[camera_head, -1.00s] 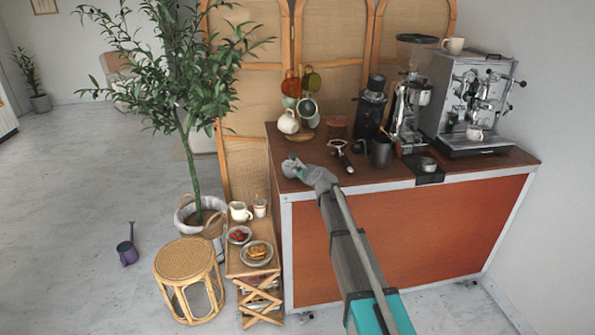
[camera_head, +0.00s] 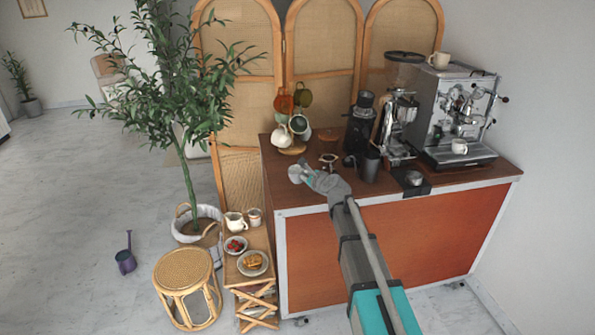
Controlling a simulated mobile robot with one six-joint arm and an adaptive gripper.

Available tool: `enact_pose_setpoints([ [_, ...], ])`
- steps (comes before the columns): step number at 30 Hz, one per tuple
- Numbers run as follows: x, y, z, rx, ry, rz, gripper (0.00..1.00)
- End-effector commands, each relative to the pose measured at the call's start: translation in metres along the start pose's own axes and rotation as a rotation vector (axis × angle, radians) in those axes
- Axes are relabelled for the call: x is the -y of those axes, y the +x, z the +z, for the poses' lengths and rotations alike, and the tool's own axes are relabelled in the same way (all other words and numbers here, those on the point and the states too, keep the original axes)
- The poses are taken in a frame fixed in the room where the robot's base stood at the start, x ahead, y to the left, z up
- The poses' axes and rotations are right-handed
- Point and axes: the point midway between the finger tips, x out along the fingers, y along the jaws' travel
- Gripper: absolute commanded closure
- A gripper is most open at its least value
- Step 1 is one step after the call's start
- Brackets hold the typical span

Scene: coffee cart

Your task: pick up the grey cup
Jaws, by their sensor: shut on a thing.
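My gripper (camera_head: 306,172) is above the left end of the brown counter top (camera_head: 283,193), seen small at the end of my arm. A small light grey rounded thing (camera_head: 295,174) is at its fingertips and looks like the grey cup. My gripper is shut on it. The fingers and the grey thing overlap, so the exact hold is hard to make out. I cannot tell whether the cup touches the counter. Behind it, a cup stand carries an orange cup (camera_head: 284,103), an olive cup (camera_head: 304,94), a pale cup with a dark inside (camera_head: 299,125) and a white cup (camera_head: 280,137).
A portafilter (camera_head: 328,159), dark canister (camera_head: 370,164), grinders (camera_head: 360,122) and espresso machine (camera_head: 455,115) stand right of my gripper. A side table (camera_head: 259,240) with a jug (camera_head: 235,221) and plates is at the left, beside a stool (camera_head: 184,268) and potted tree (camera_head: 190,95).

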Motion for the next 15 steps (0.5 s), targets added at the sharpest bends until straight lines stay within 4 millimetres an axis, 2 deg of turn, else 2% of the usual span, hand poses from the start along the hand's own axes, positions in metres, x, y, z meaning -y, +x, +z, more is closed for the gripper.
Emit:
enact_pose_setpoints([
  [1, 0.002, -0.015, 0.003, -0.001, 0.001, -0.001, 1.00],
  [6, 0.007, -0.038, 0.001, 0.000, 0.001, 0.000, 1.00],
  [15, 0.010, -0.055, 0.000, 0.000, 0.000, 0.000, 1.00],
])
